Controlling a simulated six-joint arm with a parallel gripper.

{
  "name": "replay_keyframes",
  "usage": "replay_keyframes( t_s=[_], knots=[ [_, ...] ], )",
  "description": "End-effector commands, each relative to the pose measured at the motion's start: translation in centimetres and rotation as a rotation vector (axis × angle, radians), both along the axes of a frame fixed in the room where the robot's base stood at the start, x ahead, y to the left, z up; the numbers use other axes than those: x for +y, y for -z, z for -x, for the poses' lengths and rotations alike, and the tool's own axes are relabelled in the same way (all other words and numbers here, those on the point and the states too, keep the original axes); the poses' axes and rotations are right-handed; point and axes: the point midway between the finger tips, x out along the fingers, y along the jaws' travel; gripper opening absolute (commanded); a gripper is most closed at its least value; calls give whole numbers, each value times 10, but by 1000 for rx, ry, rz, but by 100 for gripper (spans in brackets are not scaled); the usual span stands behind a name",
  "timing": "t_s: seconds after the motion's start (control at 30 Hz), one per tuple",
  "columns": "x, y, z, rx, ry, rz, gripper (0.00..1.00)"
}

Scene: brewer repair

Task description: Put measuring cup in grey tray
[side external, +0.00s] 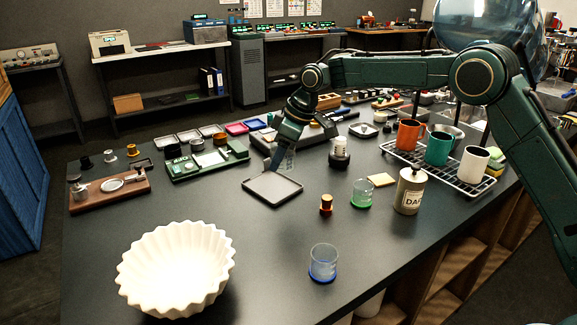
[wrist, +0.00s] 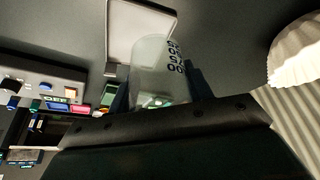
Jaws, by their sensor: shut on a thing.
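The measuring cup (wrist: 152,68) is clear, with dark printed markings, and sits between the fingers of my gripper (wrist: 160,95) in the wrist view. In the side view my gripper (side external: 277,155) is shut on the cup (side external: 289,160), just behind the grey tray. The grey tray (side external: 272,188) is a flat square with a raised rim, lying empty on the dark table. It also shows in the wrist view (wrist: 140,28), beyond the cup and partly covered by it. The cup's lower part is hard to make out in the side view.
A white fluted bowl (side external: 176,268) stands at the front left. A blue-based beaker (side external: 323,263), green-based beaker (side external: 362,194) and small amber part (side external: 326,205) stand to the right. A green board (side external: 207,160) lies left of the tray. A mug rack (side external: 440,165) is at the right.

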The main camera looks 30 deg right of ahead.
Motion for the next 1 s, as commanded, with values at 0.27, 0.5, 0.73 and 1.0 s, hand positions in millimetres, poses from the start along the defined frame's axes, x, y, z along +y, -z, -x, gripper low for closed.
replay_keyframes(
  t_s=[0.27, 0.5, 0.73, 1.0],
  knots=[
    [0, 26, 1, 3, -1, 1, 28],
    [0, 39, 0, 0, 0, 0, 28],
    [0, 48, 1, 3, -1, 1, 28],
    [0, 76, 1, 3, -1, 1, 28]
  ],
)
